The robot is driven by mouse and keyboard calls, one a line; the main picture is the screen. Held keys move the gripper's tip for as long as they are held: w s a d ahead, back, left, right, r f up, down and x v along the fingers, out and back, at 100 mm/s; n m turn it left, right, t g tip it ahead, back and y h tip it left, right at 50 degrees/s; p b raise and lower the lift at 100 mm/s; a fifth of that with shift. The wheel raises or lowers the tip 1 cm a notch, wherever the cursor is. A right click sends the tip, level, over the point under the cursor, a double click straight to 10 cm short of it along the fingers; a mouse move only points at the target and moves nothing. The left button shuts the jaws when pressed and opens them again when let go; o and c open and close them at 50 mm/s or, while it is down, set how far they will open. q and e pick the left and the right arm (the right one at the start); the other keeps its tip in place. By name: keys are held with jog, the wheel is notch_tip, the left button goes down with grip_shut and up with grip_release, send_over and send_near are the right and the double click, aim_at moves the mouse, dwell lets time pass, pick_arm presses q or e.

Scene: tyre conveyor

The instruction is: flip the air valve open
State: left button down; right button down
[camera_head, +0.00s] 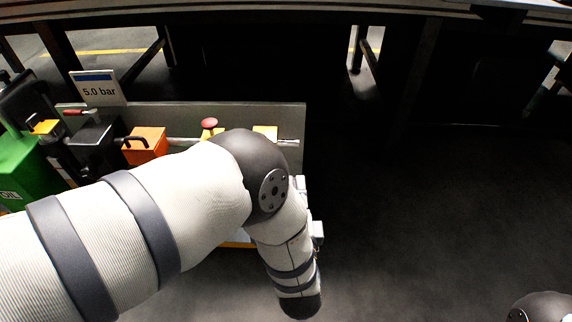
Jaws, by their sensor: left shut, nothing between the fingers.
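A small lever with a red handle (80,112) lies roughly level beside a dark block (95,135), just below a "5.0 bar" sign (98,88). It looks like the air valve, but it is small and I cannot be sure. My left arm (150,215) crosses in front of the bench, bends at a dark joint and runs down to a dark end (300,305). My left gripper is shut with nothing held; its fingers are hard to make out, well to the right of and apart from the lever. My right gripper is out of view.
A green oil can (22,170) stands at the left. An orange block (146,143) and a red mushroom button (209,123) sit by a grey panel (220,112). My arm hides part of the bench.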

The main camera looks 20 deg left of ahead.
pick_arm(q)
jog(key=w+a+b, duration=0.3)
jog(key=w+a, duration=0.4)
jog(key=w, duration=0.2)
jog(key=shift+a, duration=0.2)
jog(key=shift+w+r, duration=0.1)
dwell(0.4)
jog(key=shift+a+r+n+p, duration=0.1)
jog(key=shift+a+n+p, duration=0.1)
jog(key=shift+n+p, duration=0.2)
